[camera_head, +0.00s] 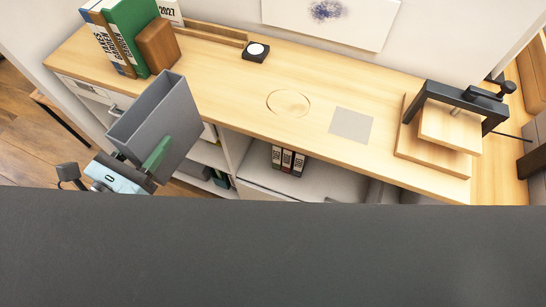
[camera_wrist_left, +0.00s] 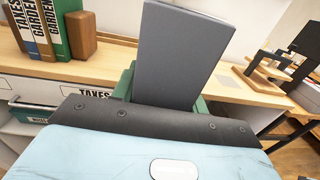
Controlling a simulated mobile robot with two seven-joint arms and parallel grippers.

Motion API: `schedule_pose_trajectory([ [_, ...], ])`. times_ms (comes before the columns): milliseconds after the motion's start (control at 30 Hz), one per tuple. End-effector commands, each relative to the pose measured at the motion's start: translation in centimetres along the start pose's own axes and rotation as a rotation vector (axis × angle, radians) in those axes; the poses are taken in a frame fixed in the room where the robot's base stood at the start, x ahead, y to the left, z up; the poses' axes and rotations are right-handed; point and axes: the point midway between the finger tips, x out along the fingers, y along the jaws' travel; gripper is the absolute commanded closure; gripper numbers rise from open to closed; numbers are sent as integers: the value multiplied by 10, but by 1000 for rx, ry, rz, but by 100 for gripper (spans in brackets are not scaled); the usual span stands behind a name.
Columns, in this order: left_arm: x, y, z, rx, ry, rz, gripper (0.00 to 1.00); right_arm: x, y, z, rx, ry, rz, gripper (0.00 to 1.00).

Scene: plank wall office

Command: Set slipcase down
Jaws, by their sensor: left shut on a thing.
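The slipcase (camera_head: 158,120) is a grey, open-topped box. In the head view it is held tilted in front of the wooden counter's (camera_head: 215,75) left part, its open end up. My left gripper (camera_head: 157,155) is shut on its lower part, with a green finger against its near side. In the left wrist view the slipcase (camera_wrist_left: 180,55) rises from between the green fingers (camera_wrist_left: 128,82). Whether it touches the counter cannot be told. My right gripper is in neither view.
Upright books (camera_head: 127,35) and a wooden block (camera_head: 157,46) stand at the counter's left. A round outline (camera_head: 288,103) and a grey square (camera_head: 351,125) mark clear counter. A wooden press (camera_head: 447,125) stands right.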

Motion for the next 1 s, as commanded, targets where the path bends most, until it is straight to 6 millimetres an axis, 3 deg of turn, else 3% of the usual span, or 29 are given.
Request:
schedule_pose_trajectory([
  [267, 7, -3, -17, -14, -4, 201, 87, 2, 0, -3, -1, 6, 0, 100],
  [500, 16, -15, -13, -9, -4, 354, 87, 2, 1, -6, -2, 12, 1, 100],
  [1000, 19, -19, -10, 1, -2, 407, 87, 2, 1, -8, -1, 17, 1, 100],
])
